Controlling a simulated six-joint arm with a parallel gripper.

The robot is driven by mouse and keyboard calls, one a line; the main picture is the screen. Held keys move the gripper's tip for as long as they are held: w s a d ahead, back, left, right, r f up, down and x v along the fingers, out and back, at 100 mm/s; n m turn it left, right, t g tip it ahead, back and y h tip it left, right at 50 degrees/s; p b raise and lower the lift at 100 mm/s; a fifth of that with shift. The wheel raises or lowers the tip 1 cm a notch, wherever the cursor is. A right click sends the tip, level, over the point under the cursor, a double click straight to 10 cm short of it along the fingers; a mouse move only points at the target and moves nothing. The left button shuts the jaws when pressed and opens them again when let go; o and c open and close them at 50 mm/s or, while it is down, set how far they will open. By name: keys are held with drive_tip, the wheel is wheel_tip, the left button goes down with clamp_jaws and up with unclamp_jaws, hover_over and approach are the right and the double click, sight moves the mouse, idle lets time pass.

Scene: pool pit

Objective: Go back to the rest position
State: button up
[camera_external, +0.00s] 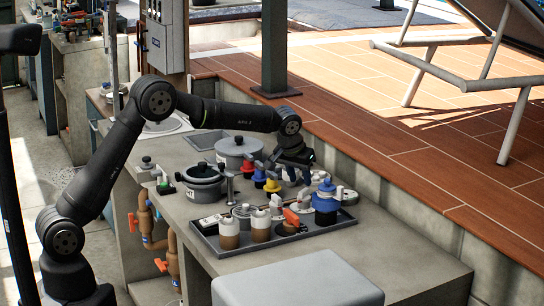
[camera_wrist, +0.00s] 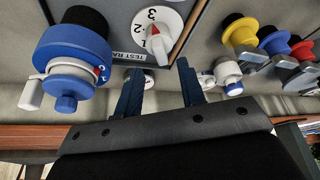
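My gripper (camera_external: 296,157) hangs at the end of my outstretched arm, low over the far side of the grey counter, behind the cluster of valves and knobs. In the wrist view my gripper (camera_wrist: 160,84) shows two dark blue fingers standing well apart, with nothing held between them. A white numbered dial (camera_wrist: 157,27) lies beyond the fingertips. A large blue valve (camera_wrist: 72,58) is left of the fingers. Yellow (camera_wrist: 240,30), blue (camera_wrist: 274,40) and red-topped valves (camera_wrist: 302,50) stand to the right.
A dark tray (camera_external: 222,250) on the counter (camera_external: 178,208) holds brown-and-white bottles (camera_external: 229,234) and the blue valve (camera_external: 326,196). A grey box (camera_external: 298,284) is in front. A raised tiled deck (camera_external: 410,150) borders the counter's back.

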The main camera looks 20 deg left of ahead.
drive_tip(key=v, duration=1.2)
drive_tip(key=x, duration=1.7)
drive_tip(key=shift+d+n+y, duration=0.15)
drive_tip(key=shift+n+y, duration=0.25)
drive_tip(key=shift+n, duration=0.7)
drive_tip(key=shift+s+r+n, duration=0.1)
drive_tip(key=shift+r+n, duration=0.15)
drive_tip(key=shift+n, duration=0.05)
drive_tip(key=d+v, duration=0.1)
drive_tip(key=v, duration=1.6)
drive_tip(key=n+y, duration=0.3)
drive_tip(key=n, duration=0.3)
approach(304, 190)
drive_tip(key=shift+a+r, duration=0.1)
drive_tip(key=shift+r, duration=0.5)
drive_tip(key=shift+o, duration=0.2)
